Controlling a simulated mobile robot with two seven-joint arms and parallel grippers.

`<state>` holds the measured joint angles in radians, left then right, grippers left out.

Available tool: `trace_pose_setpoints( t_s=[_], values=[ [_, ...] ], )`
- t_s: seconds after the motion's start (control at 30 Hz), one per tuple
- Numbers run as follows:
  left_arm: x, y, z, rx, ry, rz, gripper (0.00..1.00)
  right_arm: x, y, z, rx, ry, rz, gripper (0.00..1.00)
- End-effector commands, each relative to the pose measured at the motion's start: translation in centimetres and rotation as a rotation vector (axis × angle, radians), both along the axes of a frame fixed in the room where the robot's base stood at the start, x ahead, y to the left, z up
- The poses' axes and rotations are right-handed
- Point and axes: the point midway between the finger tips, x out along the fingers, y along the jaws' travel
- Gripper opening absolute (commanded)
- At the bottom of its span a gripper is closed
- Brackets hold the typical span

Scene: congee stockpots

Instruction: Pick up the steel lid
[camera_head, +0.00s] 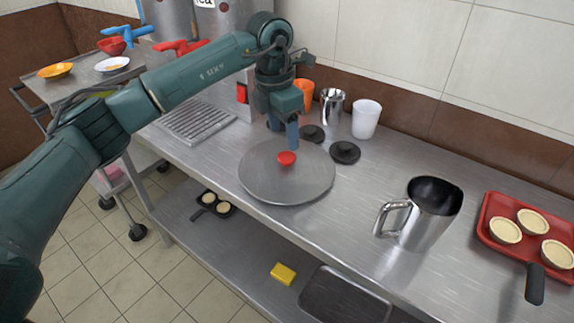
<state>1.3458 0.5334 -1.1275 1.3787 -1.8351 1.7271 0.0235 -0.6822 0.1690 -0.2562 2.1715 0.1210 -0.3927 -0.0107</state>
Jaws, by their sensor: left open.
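The steel lid (263,183) is a round, flat grey disc lying on the steel counter, with its near edge by the counter's front edge. Its red knob (287,158) stands up near its middle. My left gripper (283,133) is open, pointing down, with its blue-grey fingers over the far part of the lid, just behind the knob in the picture. I cannot tell the exact gap between the fingers and the lid. My right gripper does not show.
An orange cup (304,94), a steel cup (332,107) and a white cup (366,119) stand behind. A steel pitcher (428,226) and a red tray (495,203) with tarts are at right. Counter (345,225) is clear between lid and pitcher.

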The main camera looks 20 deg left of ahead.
Motion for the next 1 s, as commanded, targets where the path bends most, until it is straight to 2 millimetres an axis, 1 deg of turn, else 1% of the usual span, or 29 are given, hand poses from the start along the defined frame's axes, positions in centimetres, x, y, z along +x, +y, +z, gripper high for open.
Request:
trace_pose_setpoints(
  t_s=[0.03,0.23,0.43,0.53,0.63,0.83,1.0],
  values=[
    [0.0,-0.1,-0.6,0.0,0.001,0.0,0.58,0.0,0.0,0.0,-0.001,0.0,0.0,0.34],
    [0.0,-0.2,-1.9,0.0,0.001,0.0,0.58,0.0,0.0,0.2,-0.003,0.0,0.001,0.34],
    [-0.2,-0.5,-5.0,0.001,0.004,0.0,0.58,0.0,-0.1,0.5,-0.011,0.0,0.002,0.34],
    [0.0,-0.6,-6.0,0.001,0.001,0.001,0.58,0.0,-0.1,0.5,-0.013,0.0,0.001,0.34],
    [0.1,-0.6,-6.4,0.001,0.001,0.001,0.58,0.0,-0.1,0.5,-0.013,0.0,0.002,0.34],
    [0.1,-0.6,-6.4,0.0,0.0,0.0,0.57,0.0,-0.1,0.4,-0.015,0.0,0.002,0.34],
    [0.1,-0.6,-6.3,0.0,0.0,0.0,0.43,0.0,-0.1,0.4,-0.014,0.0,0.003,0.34]
  ],
)
